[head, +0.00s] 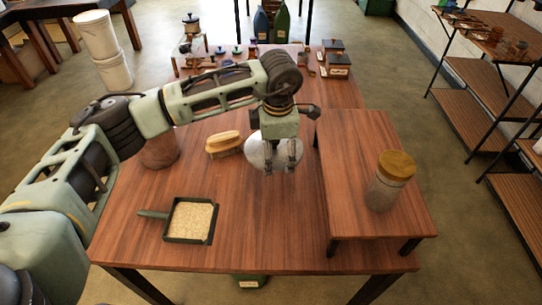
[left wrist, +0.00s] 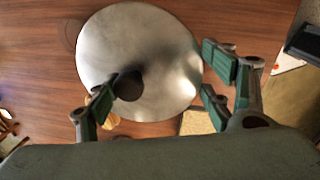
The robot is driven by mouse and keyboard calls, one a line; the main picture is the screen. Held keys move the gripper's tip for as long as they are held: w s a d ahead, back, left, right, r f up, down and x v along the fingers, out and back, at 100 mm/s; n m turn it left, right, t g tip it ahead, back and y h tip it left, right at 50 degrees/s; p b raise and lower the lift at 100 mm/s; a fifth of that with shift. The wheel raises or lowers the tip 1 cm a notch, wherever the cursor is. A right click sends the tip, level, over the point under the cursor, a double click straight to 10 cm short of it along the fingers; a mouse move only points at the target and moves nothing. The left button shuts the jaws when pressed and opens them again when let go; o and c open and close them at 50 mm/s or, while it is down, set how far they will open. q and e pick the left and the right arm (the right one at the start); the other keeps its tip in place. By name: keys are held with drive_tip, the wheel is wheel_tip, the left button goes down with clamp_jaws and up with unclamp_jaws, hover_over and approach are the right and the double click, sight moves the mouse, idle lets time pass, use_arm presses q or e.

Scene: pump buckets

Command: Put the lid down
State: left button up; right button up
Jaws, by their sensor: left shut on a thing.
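The lid (head: 262,152) is a round, shiny metal disc over the middle of the wooden table. In the left wrist view the lid (left wrist: 150,50) shows its dark knob (left wrist: 128,85) near the fingers. My left gripper (head: 281,168) points down at the lid and is shut on it; its fingers also show in the left wrist view (left wrist: 160,95). I cannot tell whether the lid touches the table or hangs just above it. A brown pot (head: 160,150) stands left of the lid, partly hidden behind my left arm. My right gripper is not in view.
A wooden brush (head: 224,143) lies just left of the lid. A tray of grains (head: 190,220) sits at the front left. A raised wooden stand (head: 345,200) on the right bears a jar (head: 388,185). Bare table (head: 265,225) lies in front of the lid.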

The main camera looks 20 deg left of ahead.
use_arm(q)
drive_tip(key=shift+w+a+f, duration=0.8)
drive_tip(key=shift+a, duration=0.1)
wheel_tip(320, 180, down, 4)
drive_tip(key=shift+r+p, duration=0.15)
drive_tip(key=shift+p, duration=0.85)
drive_tip(key=shift+f+b, duration=0.75)
drive_tip(key=shift+f, duration=0.05)
drive_tip(key=o, duration=1.2)
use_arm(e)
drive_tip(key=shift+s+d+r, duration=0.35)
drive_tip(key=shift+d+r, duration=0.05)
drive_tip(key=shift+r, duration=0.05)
use_arm(q)
drive_tip(key=shift+r, duration=0.1)
drive_tip(key=r, duration=0.4)
drive_tip(key=s+r, duration=0.1)
drive_tip(key=r, duration=0.3)
drive_tip(key=r+b, duration=0.1)
drive_tip(key=r, duration=0.4)
drive_tip(key=shift+s+d, duration=0.25)
drive_tip(key=shift+d, duration=0.05)
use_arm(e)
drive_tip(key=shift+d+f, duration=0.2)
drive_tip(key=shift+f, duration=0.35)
